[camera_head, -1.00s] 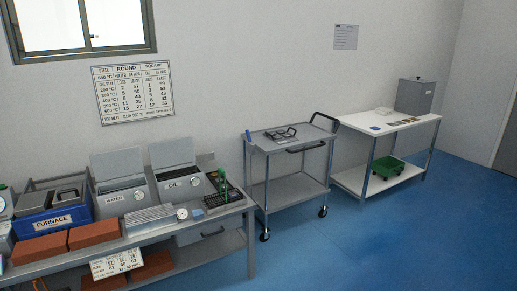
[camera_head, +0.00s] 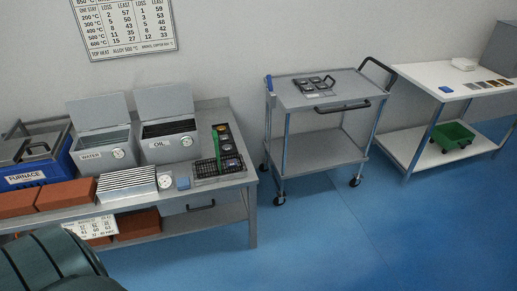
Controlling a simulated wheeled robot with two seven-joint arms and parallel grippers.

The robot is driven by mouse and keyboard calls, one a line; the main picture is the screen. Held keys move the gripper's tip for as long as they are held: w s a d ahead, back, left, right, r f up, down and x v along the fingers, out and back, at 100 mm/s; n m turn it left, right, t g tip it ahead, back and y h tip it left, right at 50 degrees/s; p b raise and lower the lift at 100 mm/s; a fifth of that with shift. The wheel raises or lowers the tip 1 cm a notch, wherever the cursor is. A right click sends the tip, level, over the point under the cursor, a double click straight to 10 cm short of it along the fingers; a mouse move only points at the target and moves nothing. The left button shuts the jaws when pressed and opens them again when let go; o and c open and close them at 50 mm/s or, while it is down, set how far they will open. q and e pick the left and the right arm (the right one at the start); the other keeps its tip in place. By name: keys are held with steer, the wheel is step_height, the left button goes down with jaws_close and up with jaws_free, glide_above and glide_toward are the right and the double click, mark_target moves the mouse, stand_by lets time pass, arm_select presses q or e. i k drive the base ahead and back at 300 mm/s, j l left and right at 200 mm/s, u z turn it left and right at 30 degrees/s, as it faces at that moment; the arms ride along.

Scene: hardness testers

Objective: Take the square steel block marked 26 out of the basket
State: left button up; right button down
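A black wire basket (camera_head: 207,169) with a green upright handle (camera_head: 216,146) sits at the right end of the grey workbench in the head view. Its contents are too small and dark to make out. I cannot pick out a square steel block or read a number 26. Just behind the basket is a dark tray with several round pieces (camera_head: 228,146). Neither gripper is in view. A dark rounded part at the lower left appears to be my own arm.
On the bench (camera_head: 250,183) stand the WATER tank (camera_head: 98,146), OIL tank (camera_head: 170,142), blue FURNACE box (camera_head: 28,168), orange bricks (camera_head: 65,194) and a finned plate (camera_head: 127,180). A wheeled cart (camera_head: 320,98) and a white table (camera_head: 432,76) stand right. The blue floor in front is clear.

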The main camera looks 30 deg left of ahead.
mark_target(231, 163)
steer(key=i+u, duration=0.2)
steer(key=i, duration=0.2)
steer(key=i+l+u, duration=0.25)
steer(key=i, duration=0.15)
steer(key=i+l+u, duration=0.2)
steer(key=i, duration=0.15)
steer(key=i+l+u, duration=0.15)
steer(key=u, duration=0.25)
steer(key=i+l+u, duration=0.55)
steer(key=u, duration=0.2)
steer(key=i+l+u, duration=0.15)
steer(key=l+u, duration=0.25)
steer(key=i+l+u, duration=0.1)
steer(key=l+u, duration=0.25)
steer(key=l, duration=0.2)
steer(key=l+u, duration=0.35)
steer(key=l, duration=0.2)
steer(key=i, duration=0.05)
